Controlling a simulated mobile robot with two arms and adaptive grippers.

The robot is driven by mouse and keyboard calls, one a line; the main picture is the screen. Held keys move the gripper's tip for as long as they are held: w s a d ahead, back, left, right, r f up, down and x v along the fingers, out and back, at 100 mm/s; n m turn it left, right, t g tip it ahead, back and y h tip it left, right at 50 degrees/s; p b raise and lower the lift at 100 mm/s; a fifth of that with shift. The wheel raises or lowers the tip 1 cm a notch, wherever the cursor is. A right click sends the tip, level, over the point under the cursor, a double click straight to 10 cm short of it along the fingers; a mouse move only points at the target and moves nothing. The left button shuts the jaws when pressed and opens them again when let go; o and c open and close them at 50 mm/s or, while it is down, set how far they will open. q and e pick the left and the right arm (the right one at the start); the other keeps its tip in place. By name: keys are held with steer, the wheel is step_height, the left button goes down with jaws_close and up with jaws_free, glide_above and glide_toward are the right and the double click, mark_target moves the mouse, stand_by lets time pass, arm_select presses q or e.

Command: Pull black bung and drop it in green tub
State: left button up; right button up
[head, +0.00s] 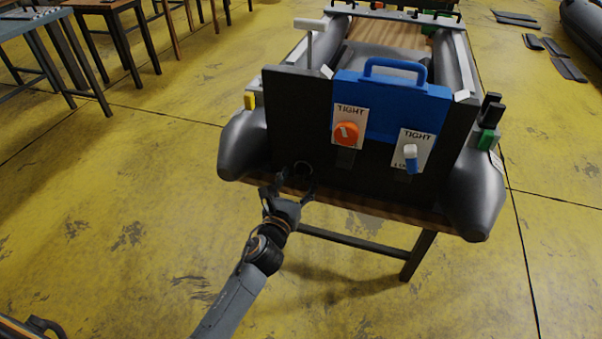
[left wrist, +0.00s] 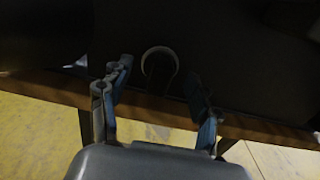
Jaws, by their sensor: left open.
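A dark ring (head: 303,167), which looks like the black bung's pull loop, sits low on the left of the boat's black transom (head: 300,120). It also shows in the left wrist view (left wrist: 160,52), as a pale-edged arch on the dark panel. My left gripper (head: 290,186) is open just in front of the transom's lower edge. In the left wrist view its fingers (left wrist: 158,75) stand to either side of the arch's lower part, with a gap on both sides. I cannot tell the depth between them. I cannot make out a green tub. My right gripper is not in view.
The boat's grey tubes (head: 244,145) flank the transom on a wooden table (head: 350,206). A blue handled panel (head: 390,100), an orange knob (head: 346,133) and a blue-white lever (head: 411,157) are on the transom. A green block (head: 487,139) sits on the right tube. Floor is clear in front.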

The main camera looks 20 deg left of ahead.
arm_select(q)
steer(key=shift+w, duration=0.35)
stand_by(0.4)
stand_by(0.4)
stand_by(0.5)
steer(key=shift+c, duration=0.2)
jaws_close()
steer(key=shift+s, duration=0.1)
